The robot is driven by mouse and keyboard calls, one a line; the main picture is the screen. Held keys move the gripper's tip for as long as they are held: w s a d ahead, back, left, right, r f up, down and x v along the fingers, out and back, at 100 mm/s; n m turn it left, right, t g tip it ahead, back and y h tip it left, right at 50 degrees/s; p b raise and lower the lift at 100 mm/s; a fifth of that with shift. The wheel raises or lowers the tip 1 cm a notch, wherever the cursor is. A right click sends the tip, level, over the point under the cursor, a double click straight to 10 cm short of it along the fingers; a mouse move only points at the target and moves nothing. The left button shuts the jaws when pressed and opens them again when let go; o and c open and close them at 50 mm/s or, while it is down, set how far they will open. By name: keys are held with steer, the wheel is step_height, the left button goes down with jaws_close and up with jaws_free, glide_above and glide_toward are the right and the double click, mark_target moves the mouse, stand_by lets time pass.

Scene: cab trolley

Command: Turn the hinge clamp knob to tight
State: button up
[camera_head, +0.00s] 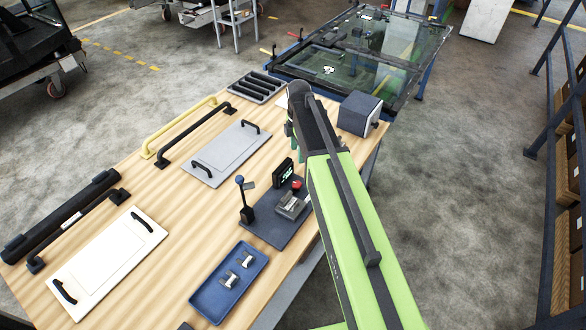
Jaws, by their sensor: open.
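My green arm reaches up from the bottom right over the edge of a wooden bench (262,150). My gripper (290,130), open, is at its far end near the bench's back right corner, mostly hidden behind the dark wrist. A glazed frame (413,82) lies flat on a stand behind it, with small fittings along its edges. A small white part (328,70) lies on the glass. I cannot tell which fitting is the hinge clamp knob or how it is turned. A red knob (297,185) tops a small grey device on a dark plate (275,228); my gripper is beyond it.
A dark box (359,113) stands right of my wrist. A blue tray (206,301) holds two metal parts. Panels with handles, a yellow rail (180,127) and a blue-tipped lever (243,196) also occupy the bench. The floor at right is clear up to the blue racking.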

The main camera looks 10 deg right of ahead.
mark_target(296, 183)
steer(key=f+b, duration=0.5)
steer(key=b, duration=0.1)
steer(key=f+b, duration=0.5)
steer(key=f, duration=0.1)
steer(key=f+b, duration=0.6)
steer(key=shift+s+a+b, duration=0.15)
steer(key=shift+s+b, duration=0.1)
steer(key=shift+b, duration=0.05)
steer(key=shift+r, duration=0.1)
steer(key=shift+r, duration=0.1)
steer(key=shift+c, duration=0.3)
jaws_close()
steer(key=shift+a, duration=0.15)
